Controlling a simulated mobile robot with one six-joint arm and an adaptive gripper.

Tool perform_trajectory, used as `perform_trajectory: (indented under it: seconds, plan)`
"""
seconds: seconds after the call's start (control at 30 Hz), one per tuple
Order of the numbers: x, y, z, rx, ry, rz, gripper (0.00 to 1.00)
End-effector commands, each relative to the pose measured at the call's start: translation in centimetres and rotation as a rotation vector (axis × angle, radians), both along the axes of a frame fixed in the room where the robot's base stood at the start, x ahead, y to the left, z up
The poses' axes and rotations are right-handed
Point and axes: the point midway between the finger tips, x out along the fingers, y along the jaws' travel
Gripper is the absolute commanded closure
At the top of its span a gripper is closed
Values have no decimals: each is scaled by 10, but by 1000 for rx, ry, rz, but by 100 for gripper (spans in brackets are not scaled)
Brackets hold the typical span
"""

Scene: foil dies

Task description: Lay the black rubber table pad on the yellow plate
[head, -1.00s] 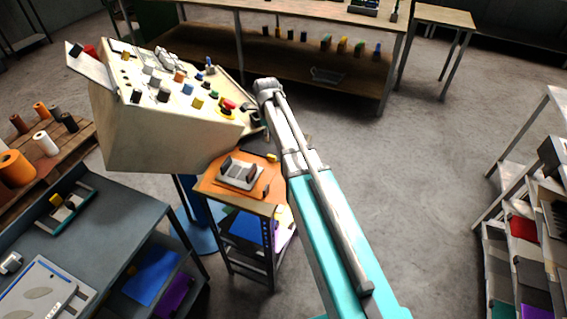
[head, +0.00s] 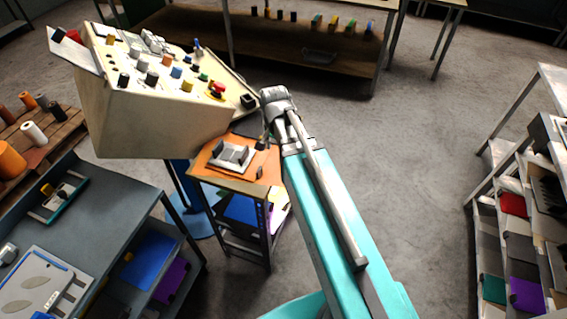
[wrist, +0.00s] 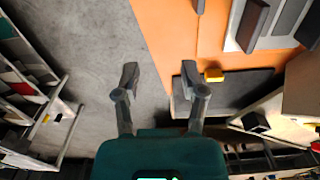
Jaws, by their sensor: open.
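A dark flat rectangle (wrist: 240,90), which looks like the black rubber pad, lies at the edge of the small table in the wrist view. A small yellow piece (wrist: 213,75) sits at its edge. My gripper (wrist: 158,72) is open and empty, its fingers wide apart. It is left of the dark rectangle, with one finger seeming to overlap its left end; I cannot tell the height between them. An orange sheet (head: 215,165) covers the table top and also shows in the wrist view (wrist: 165,35). I cannot make out a plainly yellow plate. In the head view my arm hides part of the table.
A pale tray with dark upright blocks (head: 232,157) stands on the orange sheet. A small dark block (head: 260,172) stands near the table's front edge. A beige control console (head: 160,115) rises close behind. A grey bench (head: 110,205) is at left, shelves (head: 510,200) at right. Floor right of my arm is clear.

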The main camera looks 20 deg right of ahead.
Motion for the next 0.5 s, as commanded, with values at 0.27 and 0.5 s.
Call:
perform_trajectory:
  seconds: [0.27, 0.5]
  plan:
    - [-51, -3, 0, 0, 5, 419, 46]
    - [-73, -4, 0, 2, 8, 647, 46]
